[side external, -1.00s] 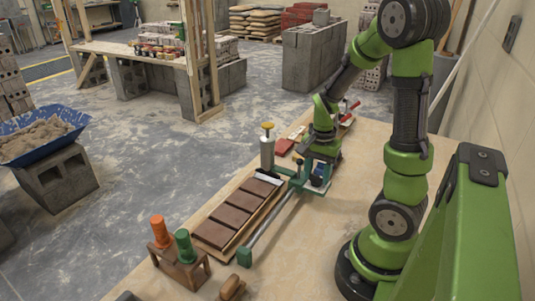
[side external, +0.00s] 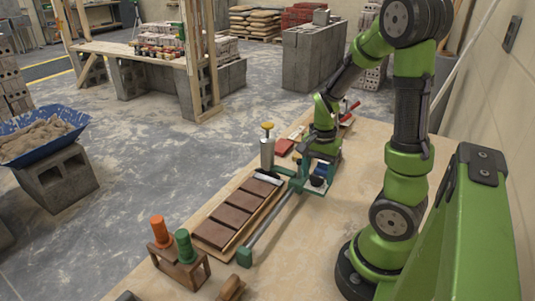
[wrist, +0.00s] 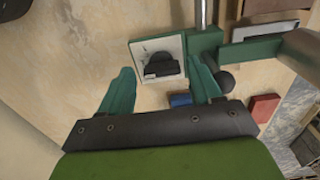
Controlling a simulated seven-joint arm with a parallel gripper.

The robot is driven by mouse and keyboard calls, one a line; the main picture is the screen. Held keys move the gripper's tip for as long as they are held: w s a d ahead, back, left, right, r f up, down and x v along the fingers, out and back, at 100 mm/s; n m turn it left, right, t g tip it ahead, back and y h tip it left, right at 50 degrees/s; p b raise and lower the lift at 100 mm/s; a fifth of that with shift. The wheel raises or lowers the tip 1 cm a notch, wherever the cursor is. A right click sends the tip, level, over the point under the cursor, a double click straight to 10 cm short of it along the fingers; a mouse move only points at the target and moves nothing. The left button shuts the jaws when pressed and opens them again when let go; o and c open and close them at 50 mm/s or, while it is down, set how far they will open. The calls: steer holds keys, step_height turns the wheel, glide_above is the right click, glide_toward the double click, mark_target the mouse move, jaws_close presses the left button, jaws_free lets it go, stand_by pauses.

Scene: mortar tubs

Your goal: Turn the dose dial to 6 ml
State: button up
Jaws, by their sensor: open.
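The dose dial (wrist: 158,72) is a dark, rounded knob on a square white plate (wrist: 139,48) in the wrist view. The plate sits on a green bracket (wrist: 205,42) joined to a metal rod. My gripper (wrist: 159,66) is open, with one green finger on each side of the plate's near part. The knob lies between the fingertips, and I see no clear contact. The marks on the plate are too small to read. In the side view, my gripper (side external: 317,174) is low over the green fixture, and its fingers largely hide the dial.
A metal cylinder with a yellow top (side external: 267,152) stands left of the gripper. Brown tiles (side external: 222,217) lie in a row on a board. A small wooden stand (side external: 182,266) holds orange and green handles. The bench is clear to the front right.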

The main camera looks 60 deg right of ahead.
mark_target(316, 176)
step_height(316, 176, up, 8)
steer(key=shift+d+f, duration=0.1)
stand_by(0.5)
steer(key=shift+w+f+n, duration=0.1)
steer(key=shift+w+n, duration=0.1)
steer(key=shift+n, duration=0.2)
steer(key=w+a+r+n+t+y, duration=0.1)
steer(key=a+r+n+t, duration=0.2)
steer(key=a+n, duration=0.3)
steer(key=w+a+r+n+t+y, duration=0.1)
steer(key=a+r+n+t, duration=0.3)
steer(key=a, duration=1.1)
step_height(316, 176, up, 2)
steer(key=n, duration=0.3)
steer(key=shift+r, duration=0.2)
